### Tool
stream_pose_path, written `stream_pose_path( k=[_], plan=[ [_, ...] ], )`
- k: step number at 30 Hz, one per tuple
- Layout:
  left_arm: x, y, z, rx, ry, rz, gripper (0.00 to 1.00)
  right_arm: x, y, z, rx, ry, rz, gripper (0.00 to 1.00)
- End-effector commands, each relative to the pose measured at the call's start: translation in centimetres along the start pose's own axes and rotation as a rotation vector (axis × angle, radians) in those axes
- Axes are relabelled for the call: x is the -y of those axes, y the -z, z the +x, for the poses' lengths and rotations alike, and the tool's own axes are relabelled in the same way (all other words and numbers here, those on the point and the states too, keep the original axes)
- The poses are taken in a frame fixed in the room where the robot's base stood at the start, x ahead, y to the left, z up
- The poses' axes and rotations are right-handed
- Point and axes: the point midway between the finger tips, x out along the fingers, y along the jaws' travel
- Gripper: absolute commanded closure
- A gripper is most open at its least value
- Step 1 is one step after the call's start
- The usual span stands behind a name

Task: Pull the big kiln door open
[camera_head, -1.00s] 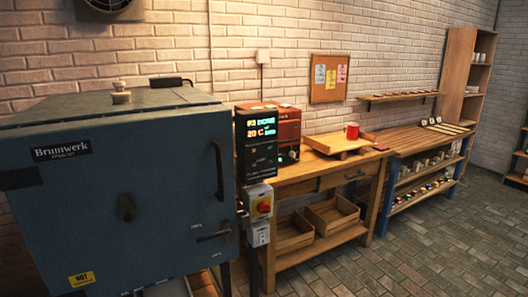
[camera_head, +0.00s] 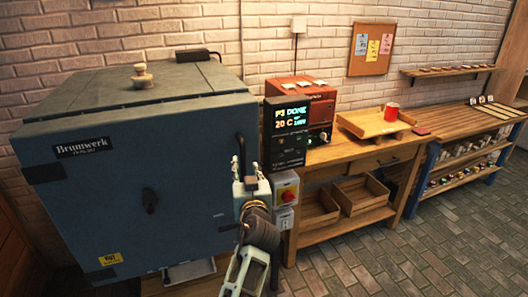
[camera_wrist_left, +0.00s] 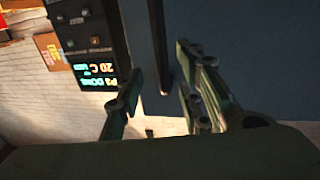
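The big kiln's blue door (camera_head: 105,190) is closed, with a "Brunwerk" label and a dark knob at its middle. Its dark vertical handle (camera_head: 241,143) is at the door's right edge, partly hidden by my left gripper (camera_head: 244,168). In the left wrist view the handle (camera_wrist_left: 157,40) shows as a dark bar between the two spread fingers (camera_wrist_left: 156,80). The left gripper is open, with gaps visible between the bar and the fingers. I cannot tell how deep the bar sits between them. My right gripper is not in view.
A control box (camera_head: 287,130) with a lit display and a red-knob switch (camera_head: 286,192) stand close right of the handle. The tiled floor (camera_head: 400,260) in front is clear.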

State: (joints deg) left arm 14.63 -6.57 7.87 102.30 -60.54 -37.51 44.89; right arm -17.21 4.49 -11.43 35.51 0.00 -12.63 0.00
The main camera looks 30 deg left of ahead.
Motion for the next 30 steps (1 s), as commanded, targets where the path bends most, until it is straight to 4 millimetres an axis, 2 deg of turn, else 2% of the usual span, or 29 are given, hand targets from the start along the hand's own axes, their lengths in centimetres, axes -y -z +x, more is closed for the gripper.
stream_pose_path(
  k=[9,15,26,30],
  plan=[
    [0.0,0.2,4.8,0.002,-0.001,0.003,0.66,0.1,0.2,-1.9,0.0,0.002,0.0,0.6],
    [-0.1,0.0,6.7,0.001,-0.003,0.003,0.66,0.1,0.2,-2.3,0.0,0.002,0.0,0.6],
    [-0.1,-0.2,7.2,0.002,-0.003,0.002,0.66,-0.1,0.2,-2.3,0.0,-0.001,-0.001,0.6],
    [-0.1,-0.2,7.2,0.002,-0.003,0.002,0.76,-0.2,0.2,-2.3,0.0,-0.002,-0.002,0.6]
  ],
)
